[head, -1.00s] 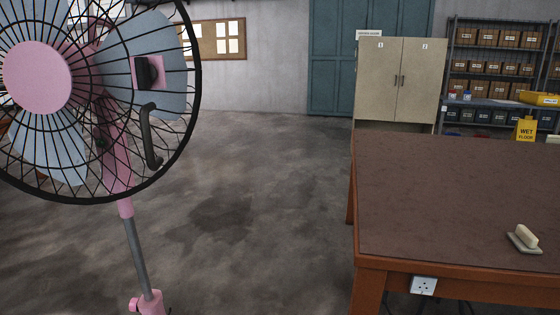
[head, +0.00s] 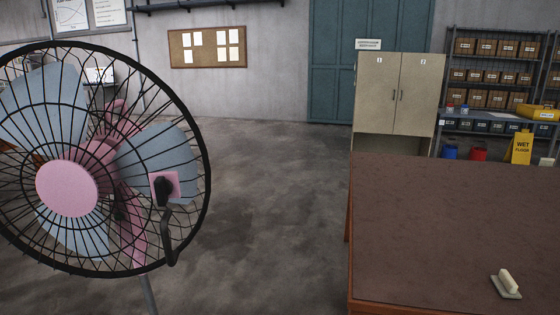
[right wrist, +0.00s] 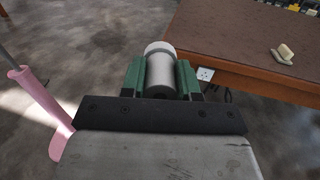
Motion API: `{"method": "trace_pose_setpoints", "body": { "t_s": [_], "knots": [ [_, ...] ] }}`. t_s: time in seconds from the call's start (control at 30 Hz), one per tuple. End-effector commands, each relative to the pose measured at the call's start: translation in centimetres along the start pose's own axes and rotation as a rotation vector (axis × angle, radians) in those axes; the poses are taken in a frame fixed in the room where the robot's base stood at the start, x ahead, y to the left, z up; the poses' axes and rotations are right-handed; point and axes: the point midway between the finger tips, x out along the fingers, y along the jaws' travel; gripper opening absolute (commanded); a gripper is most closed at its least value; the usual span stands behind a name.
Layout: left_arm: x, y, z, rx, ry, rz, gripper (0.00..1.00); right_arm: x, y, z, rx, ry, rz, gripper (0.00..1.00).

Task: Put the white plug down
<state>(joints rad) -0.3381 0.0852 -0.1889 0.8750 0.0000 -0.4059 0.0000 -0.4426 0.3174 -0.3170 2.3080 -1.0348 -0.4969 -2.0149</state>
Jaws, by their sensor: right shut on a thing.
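In the right wrist view my right gripper (right wrist: 160,72) is shut on a short, pale cylinder, which I take to be the white plug (right wrist: 159,50). Its far end is white and round, and its side looks grey. The green fingers press on it from left and right. It is held in the air above the grey floor, just left of the brown table (right wrist: 225,35), apart from it. The plug's near end is hidden by the gripper. The head view shows neither gripper nor the plug. My left gripper is in no view.
The brown table (head: 440,220) bears a small cream block on a flat base (head: 507,284) near its front; otherwise its visible top is bare. A white socket (right wrist: 205,74) is on the table's side. A caged fan (head: 67,188) stands at left. A cabinet (head: 398,90) stands behind.

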Motion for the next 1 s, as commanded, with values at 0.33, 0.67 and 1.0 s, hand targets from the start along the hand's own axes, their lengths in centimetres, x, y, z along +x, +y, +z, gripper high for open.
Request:
{"method": "trace_pose_setpoints", "body": {
  "t_s": [0.33, 0.67, 1.0],
  "knots": [
    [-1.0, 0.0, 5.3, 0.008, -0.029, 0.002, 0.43, -1.1, 0.0, 2.7, -0.006, 0.004, 0.002, 0.00],
    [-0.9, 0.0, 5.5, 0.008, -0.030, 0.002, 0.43, -1.1, 0.1, 2.8, -0.004, 0.002, 0.007, 0.00],
    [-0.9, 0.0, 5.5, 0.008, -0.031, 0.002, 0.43, 0.3, 4.1, 6.1, -0.009, -0.006, 0.227, 0.00]
  ]
}}
